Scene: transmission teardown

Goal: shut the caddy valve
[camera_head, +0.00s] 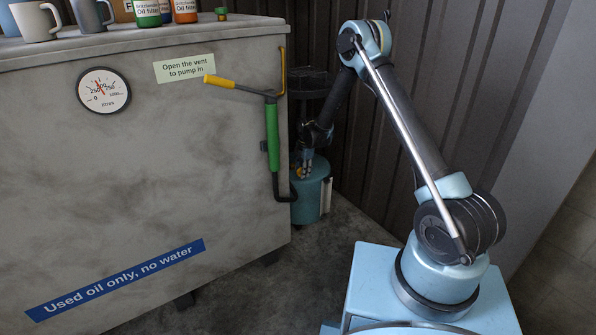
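A small teal caddy (309,201) stands on the floor beyond the right end of the grey tank, partly hidden by the tank's edge. A small yellow part (302,173) shows at its top; it may be the valve handle, but it is too small to tell its setting. My arm reaches down behind the tank's corner, and my gripper (303,166) is at the top of the caddy, close to the yellow part. I cannot tell whether it touches that part. The fingers are dark, small and partly hidden, so their opening does not show.
Mugs and oil bottles stand on top. A dark corrugated wall (400,130) is close behind. Floor is clear in front.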

